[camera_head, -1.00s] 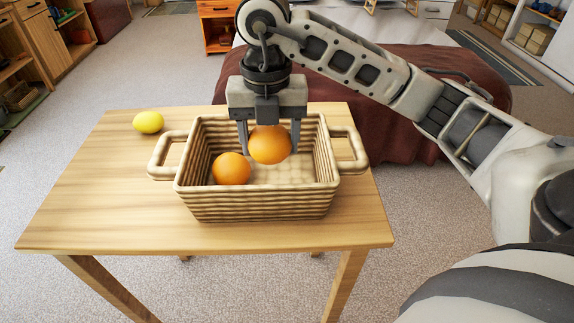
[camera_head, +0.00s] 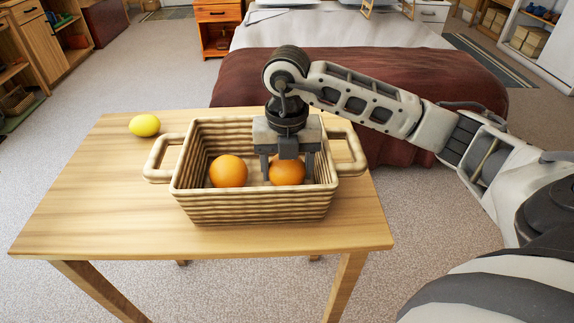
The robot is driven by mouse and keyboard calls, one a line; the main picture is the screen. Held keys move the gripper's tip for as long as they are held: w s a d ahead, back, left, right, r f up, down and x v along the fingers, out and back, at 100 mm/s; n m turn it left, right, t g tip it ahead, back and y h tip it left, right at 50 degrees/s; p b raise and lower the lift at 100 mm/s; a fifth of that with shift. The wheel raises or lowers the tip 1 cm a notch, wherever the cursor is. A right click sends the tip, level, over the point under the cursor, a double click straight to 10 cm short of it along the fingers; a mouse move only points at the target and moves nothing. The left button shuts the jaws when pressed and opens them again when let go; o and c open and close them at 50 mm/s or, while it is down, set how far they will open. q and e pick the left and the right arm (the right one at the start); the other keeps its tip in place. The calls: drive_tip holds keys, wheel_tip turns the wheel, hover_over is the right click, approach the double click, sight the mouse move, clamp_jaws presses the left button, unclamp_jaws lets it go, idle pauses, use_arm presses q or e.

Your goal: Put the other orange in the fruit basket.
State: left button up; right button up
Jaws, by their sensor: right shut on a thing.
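The fruit basket (camera_head: 250,208) is a beige woven basket with two side handles, standing on a wooden table. One orange (camera_head: 228,171) lies inside it, left of the middle. My right gripper (camera_head: 287,176) reaches down into the right part of the basket and is shut on the other orange (camera_head: 288,173). That orange is low inside the basket, below the rim. Whether it touches the basket floor is hidden by the front wall. My left gripper is not in view.
A yellow lemon (camera_head: 145,125) lies on the wooden table (camera_head: 90,200), left of the basket. The table's left part is otherwise clear. A bed with a brown cover (camera_head: 400,75) stands behind the table. An orange cabinet (camera_head: 218,28) stands farther back.

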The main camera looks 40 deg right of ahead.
drive_tip(key=o, duration=0.8)
drive_tip(key=shift+f, duration=0.1)
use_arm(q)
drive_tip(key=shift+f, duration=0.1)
use_arm(e)
drive_tip(key=shift+r, duration=0.45)
wheel_tip(320, 180, up, 11)
drive_tip(key=shift+r+p, duration=0.1)
drive_tip(key=shift+p, duration=0.85)
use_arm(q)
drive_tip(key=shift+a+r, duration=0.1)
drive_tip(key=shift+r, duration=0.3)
use_arm(e)
drive_tip(key=shift+r, duration=0.1)
